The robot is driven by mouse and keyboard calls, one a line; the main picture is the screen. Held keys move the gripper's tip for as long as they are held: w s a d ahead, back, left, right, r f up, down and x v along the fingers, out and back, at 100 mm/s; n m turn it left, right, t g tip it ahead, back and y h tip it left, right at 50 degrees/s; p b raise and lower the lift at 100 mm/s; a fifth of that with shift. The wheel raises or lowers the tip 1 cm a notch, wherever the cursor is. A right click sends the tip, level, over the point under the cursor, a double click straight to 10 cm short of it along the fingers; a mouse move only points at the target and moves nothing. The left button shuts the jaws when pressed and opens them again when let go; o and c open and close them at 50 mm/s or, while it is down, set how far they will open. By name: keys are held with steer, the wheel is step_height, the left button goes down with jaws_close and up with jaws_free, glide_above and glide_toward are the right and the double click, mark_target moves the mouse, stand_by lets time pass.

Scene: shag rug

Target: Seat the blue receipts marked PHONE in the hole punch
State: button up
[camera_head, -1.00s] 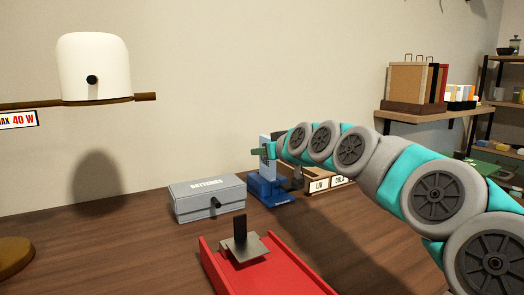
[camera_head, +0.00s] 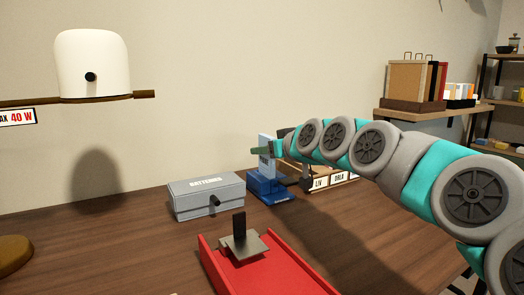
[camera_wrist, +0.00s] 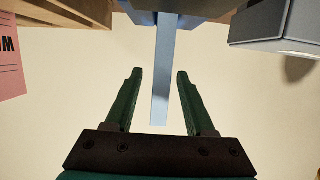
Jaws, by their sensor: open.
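The blue receipts (camera_head: 265,146) are a thin pale-blue slab standing upright at the blue hole punch (camera_head: 268,187). Their lower end meets the punch; how deep they sit in it I cannot tell. In the wrist view they are a narrow strip (camera_wrist: 162,75) seen edge-on, with part of the darker blue punch (camera_wrist: 182,18) at the top. No PHONE marking is readable. My gripper (camera_head: 262,152) is at the upper part of the receipts. In the wrist view my gripper (camera_wrist: 160,75) is open, one green finger on each side of the strip, with gaps on both sides.
A grey BATTERIES box (camera_head: 207,197) stands left of the punch. A wooden holder with labels (camera_head: 330,182) is to its right. Pink paper (camera_wrist: 10,68) shows in the wrist view. A red tray (camera_head: 265,270) with a grey metal piece is in front.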

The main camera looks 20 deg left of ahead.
steer(key=shift+v, duration=2.35)
